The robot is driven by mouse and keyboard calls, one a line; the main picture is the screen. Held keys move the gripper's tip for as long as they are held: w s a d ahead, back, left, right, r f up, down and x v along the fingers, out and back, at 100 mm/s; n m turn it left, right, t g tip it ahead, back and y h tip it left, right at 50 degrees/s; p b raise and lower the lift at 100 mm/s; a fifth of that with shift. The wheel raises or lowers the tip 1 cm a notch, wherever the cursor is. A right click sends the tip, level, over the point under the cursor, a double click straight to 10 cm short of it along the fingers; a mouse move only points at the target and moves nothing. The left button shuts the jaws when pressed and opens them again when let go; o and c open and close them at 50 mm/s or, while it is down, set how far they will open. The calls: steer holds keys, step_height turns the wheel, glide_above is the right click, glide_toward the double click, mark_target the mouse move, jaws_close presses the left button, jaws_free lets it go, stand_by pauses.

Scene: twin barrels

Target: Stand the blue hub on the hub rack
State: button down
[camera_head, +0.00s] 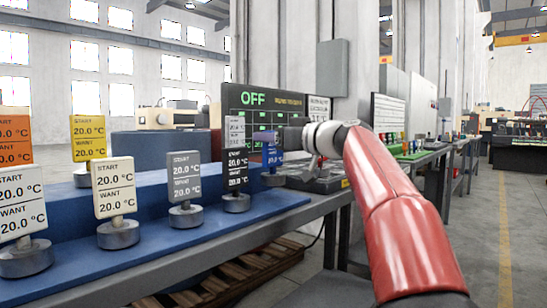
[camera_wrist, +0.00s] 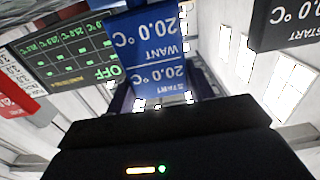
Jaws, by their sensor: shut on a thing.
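The blue hub (camera_head: 270,156) is an upright blue plate with white temperature text on a round grey base, at the far end of a row of hubs. My gripper (camera_head: 284,143) reaches in from the right and is shut on its plate. The wrist view shows the blue plate (camera_wrist: 155,48) upside down between my fingers. The hub's base is low beside the blue stepped stand (camera_head: 210,217); I cannot tell whether it touches it. I cannot tell for sure which thing is the hub rack.
A black hub (camera_head: 235,160) stands close left of the blue one, then grey (camera_head: 184,177), white (camera_head: 114,188) and other hubs. A board reading OFF (camera_head: 253,99) stands behind. A dark grey device (camera_head: 325,180) sits on the bench to the right. The floor at right is clear.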

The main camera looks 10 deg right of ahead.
mark_target(274, 166)
steer(key=shift+f+b, duration=0.4)
steer(key=shift+f, duration=1)
steer(key=shift+f, duration=0.1)
steer(key=c, duration=0.6)
jaws_free()
steer(key=shift+f, duration=0.1)
steer(key=b+v, duration=0.2)
steer(key=v, duration=1)
